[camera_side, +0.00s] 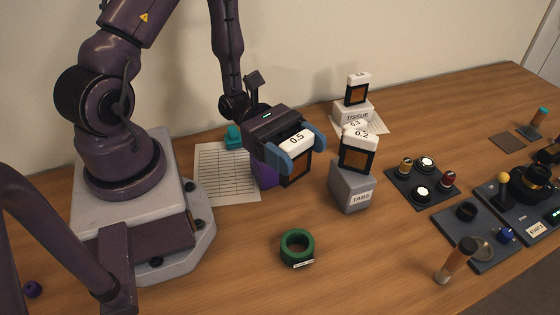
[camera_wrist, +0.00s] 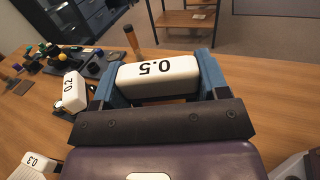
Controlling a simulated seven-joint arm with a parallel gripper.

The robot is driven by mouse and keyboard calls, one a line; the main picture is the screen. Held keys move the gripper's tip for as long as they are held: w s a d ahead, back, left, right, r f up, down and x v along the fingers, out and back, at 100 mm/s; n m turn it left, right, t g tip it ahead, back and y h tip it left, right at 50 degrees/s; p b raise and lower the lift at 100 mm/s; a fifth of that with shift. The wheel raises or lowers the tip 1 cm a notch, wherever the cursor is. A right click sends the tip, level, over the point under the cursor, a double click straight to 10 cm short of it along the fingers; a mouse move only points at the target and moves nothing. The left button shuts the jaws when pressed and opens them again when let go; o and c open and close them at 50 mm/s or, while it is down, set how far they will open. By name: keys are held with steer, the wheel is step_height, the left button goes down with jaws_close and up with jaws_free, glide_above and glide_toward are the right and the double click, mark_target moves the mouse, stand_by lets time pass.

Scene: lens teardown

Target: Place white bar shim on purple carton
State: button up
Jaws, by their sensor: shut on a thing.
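A white bar shim (camera_side: 297,141) marked 0.5, with a dark framed front below its top, is held between the blue fingers of my gripper (camera_side: 296,150). In the wrist view the white bar (camera_wrist: 158,76) spans the space between both fingers of my gripper (camera_wrist: 160,80). The purple carton (camera_side: 264,174) stands on the table behind and below my gripper, mostly hidden by it. I cannot tell whether the held shim touches the carton.
A similar white piece (camera_side: 360,134) marked 0.2 sits on the grey TABS box (camera_side: 352,190). Another stands by the TISSUE box (camera_side: 352,112). A green tape ring (camera_side: 297,247) lies in front. Dark trays (camera_side: 422,180) with small parts are at right. A printed sheet (camera_side: 225,175) lies left.

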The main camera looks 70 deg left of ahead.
steer(key=w+a+r+n+t+y, duration=0.1)
steer(key=w+a+n+t+y, duration=0.15)
steer(key=a, duration=0.45)
steer(key=w+a+n+t+y, duration=0.2)
steer(key=a+t, duration=0.2)
steer(key=a, duration=0.2)
steer(key=shift+n, duration=0.25)
steer(key=shift+w+f, duration=0.1)
steer(key=shift+f, duration=3.65)
steer(key=shift+f, duration=0.15)
steer(key=o, duration=0.9)
